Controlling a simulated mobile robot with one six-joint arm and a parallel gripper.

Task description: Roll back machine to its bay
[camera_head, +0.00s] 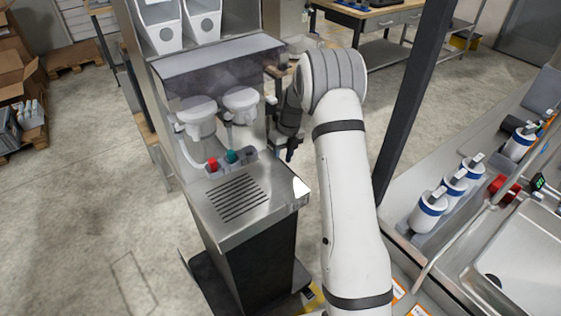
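The machine (228,200) is a steel dispenser unit with a dark lower cabinet. It stands upright left of my arm. It has two white dispensing heads, a red knob (213,164) and a teal knob (232,156), and a slotted drip tray (237,198). My gripper (288,150) is dark and hangs at the machine's right side, close to its side fittings. My wrist and the viewing angle hide whether the fingers touch the machine or are open. No bay can be made out with certainty.
A sink counter (470,235) with several white-and-blue bottles stands at right. A dark post (412,100) rises between it and my arm. A workbench (370,20) is at the back. Cardboard boxes (15,75) are at far left. The concrete floor (90,190) left of the machine is clear.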

